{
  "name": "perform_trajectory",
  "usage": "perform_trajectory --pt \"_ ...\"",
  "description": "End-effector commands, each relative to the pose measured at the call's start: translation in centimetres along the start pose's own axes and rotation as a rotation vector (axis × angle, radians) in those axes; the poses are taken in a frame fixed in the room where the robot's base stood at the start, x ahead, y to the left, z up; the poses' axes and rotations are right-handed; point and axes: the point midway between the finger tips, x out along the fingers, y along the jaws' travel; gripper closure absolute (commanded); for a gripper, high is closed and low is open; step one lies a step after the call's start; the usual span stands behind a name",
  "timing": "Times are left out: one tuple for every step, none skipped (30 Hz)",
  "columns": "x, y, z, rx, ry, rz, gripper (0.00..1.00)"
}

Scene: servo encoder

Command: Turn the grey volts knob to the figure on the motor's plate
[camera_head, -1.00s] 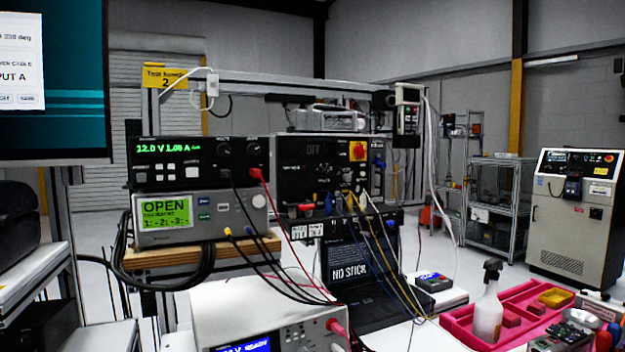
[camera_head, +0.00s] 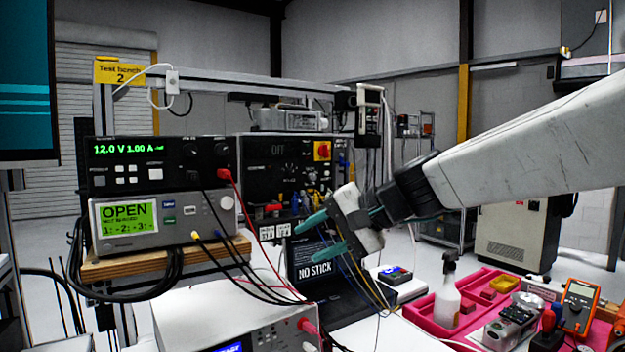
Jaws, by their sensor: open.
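The black power supply (camera_head: 130,178) at left shows "12.0 V 1.00 A" in green (camera_head: 128,149). Its small dials (camera_head: 192,150) at the upper right of its face are dark and blurred; I cannot read their labels or pointers. A grey round knob (camera_head: 227,202) is on the grey meter below, whose green screen reads "OPEN". I cannot pick out the motor's plate. My gripper (camera_head: 299,243), with teal fingers, is open and empty. It points left in front of the black panel and the "NO STICK" screen, to the right of the supply and apart from it.
Red and black leads (camera_head: 250,225) hang from the supply across the space beside my gripper. A wooden shelf (camera_head: 150,262) carries the two units. A white instrument (camera_head: 215,310) is below. A pink tray (camera_head: 420,312) with a spray bottle (camera_head: 447,295) lies at right.

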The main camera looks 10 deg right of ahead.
Motion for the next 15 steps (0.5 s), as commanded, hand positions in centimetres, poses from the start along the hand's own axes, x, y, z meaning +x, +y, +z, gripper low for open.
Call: perform_trajectory --pt "1.2 -1.9 -3.7 0.086 0.051 -0.086 0.56" --pt "1.7 -3.0 -5.8 0.137 0.085 -0.142 0.56" --pt "2.2 -4.3 -8.7 0.208 0.131 -0.211 0.56" --pt "2.6 -5.1 -10.8 0.262 0.164 -0.261 0.56" --pt "2.9 -5.7 -13.0 0.315 0.198 -0.307 0.56" --pt "3.2 -6.3 -15.7 0.385 0.241 -0.365 0.56" --pt "3.5 -6.6 -17.7 0.437 0.272 -0.404 0.56" --pt "3.6 -6.7 -19.6 0.486 0.300 -0.440 0.56" --pt "3.9 -6.8 -21.8 0.548 0.335 -0.484 0.56" --pt "4.0 -6.7 -23.3 0.591 0.360 -0.512 0.56" --pt "4.1 -6.5 -24.7 0.632 0.380 -0.538 0.56" --pt "4.2 -6.2 -26.3 0.680 0.406 -0.567 0.56" --pt "4.3 -6.1 -27.3 0.710 0.422 -0.586 0.56" --pt "4.3 -5.8 -28.2 0.738 0.436 -0.600 0.56" --pt "4.4 -5.7 -29.1 0.767 0.451 -0.619 0.56"
